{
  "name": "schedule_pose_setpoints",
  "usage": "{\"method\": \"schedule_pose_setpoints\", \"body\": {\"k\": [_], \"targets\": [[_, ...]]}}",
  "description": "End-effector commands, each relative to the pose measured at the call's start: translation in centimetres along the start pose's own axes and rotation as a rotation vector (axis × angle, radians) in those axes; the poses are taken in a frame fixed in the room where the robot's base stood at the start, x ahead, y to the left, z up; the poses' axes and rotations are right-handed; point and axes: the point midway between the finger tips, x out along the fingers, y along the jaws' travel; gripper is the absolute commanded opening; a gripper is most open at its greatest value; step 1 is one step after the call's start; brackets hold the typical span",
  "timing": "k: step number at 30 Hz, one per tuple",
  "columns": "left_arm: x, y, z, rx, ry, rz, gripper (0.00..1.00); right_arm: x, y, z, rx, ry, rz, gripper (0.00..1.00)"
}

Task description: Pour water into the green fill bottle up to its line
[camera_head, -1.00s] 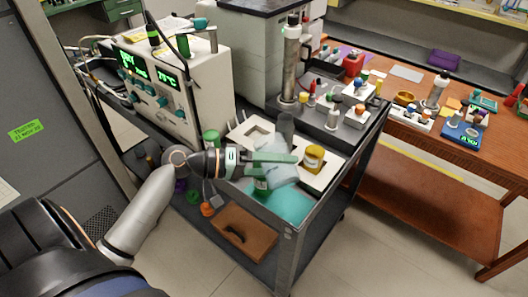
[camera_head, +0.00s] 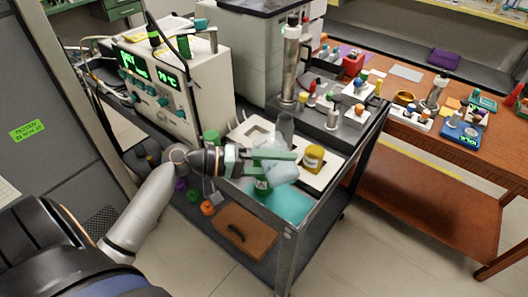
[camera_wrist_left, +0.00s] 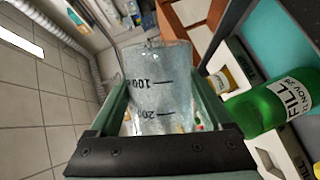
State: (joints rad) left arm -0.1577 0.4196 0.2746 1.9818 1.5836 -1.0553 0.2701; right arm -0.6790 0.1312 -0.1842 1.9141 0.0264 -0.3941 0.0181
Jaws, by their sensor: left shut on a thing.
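My left gripper (camera_head: 292,157) is shut on a clear graduated beaker (camera_head: 284,173) above the near end of the cart. In the left wrist view the beaker (camera_wrist_left: 158,90) sits between the green fingers, with its 100 and 200 marks showing. The beaker looks tilted in the head view; its water level is unclear. The green fill bottle (camera_wrist_left: 262,112), with a white FILL label, is just right of the gripper in the wrist view.
A yellow-topped jar (camera_head: 313,155) stands in a white tray (camera_head: 329,174) beside the beaker. A teal mat (camera_head: 292,207) covers the cart's near corner. A bench instrument (camera_head: 190,85) stands behind my arm. A wooden table (camera_head: 440,150) is at the right.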

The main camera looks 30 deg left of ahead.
Motion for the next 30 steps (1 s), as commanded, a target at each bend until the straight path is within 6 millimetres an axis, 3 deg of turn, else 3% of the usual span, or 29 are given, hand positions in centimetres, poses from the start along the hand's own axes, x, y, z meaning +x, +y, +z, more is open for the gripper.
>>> {"method": "schedule_pose_setpoints", "body": {"k": [30], "targets": [[-0.19,0.43,-0.48,-0.058,-0.008,0.020,0.01,-0.44,-0.03,-0.47,0.000,0.000,0.000,0.50]]}}
